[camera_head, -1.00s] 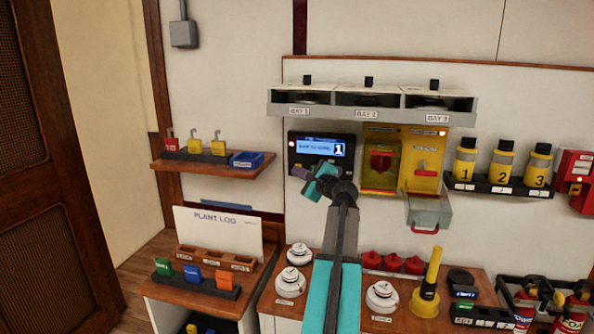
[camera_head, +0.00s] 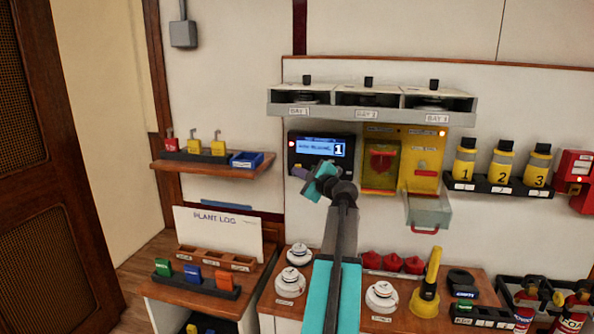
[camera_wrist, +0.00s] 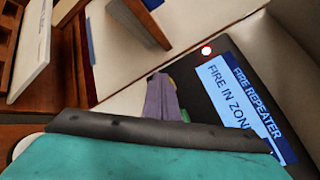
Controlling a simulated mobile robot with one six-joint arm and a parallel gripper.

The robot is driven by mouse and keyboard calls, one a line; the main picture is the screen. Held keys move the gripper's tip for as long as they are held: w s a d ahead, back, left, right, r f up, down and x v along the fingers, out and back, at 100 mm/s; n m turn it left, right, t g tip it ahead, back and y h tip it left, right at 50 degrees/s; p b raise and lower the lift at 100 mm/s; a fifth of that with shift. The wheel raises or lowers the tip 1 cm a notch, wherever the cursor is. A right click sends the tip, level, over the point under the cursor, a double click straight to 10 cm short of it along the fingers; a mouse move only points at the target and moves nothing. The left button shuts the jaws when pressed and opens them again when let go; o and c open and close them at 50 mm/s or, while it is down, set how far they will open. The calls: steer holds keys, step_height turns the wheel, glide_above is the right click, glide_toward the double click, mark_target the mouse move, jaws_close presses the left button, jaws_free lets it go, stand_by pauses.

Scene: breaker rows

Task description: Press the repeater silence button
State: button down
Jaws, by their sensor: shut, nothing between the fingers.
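The fire repeater (camera_head: 300,140) is a dark wall panel with a blue display under the bay shelf. In the wrist view the repeater (camera_wrist: 217,95) has a lit red lamp and a display reading "FIRE IN ZONE", the rest cut off. My gripper (camera_head: 302,174) is at the panel's lower left. In the wrist view its purple-grey fingers (camera_wrist: 162,88) are shut and empty, over the panel's edge. Small yellow and green spots, perhaps buttons, show beside the fingers. I cannot make out which is the silence button, or whether the fingertips touch one.
Yellow call boxes (camera_head: 422,150) stand just right of the repeater, with an open clear cover (camera_head: 428,212) hanging below. The bay shelf (camera_head: 370,115) juts out above. A small wooden shelf (camera_head: 168,165) is at left. The bench below holds detectors and red caps.

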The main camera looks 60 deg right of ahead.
steer(key=shift+w+d, duration=0.1)
steer(key=shift+d, duration=0.4)
stand_by(0.6)
steer(key=shift+a, duration=0.6)
stand_by(0.5)
steer(key=a, duration=0.1)
steer(key=s+a, duration=0.1)
steer(key=a, duration=0.1)
steer(key=s+a, duration=0.1)
steer(key=a, duration=0.1)
steer(key=shift+a+p, duration=0.2)
steer(key=shift+p, duration=0.2)
stand_by(1.1)
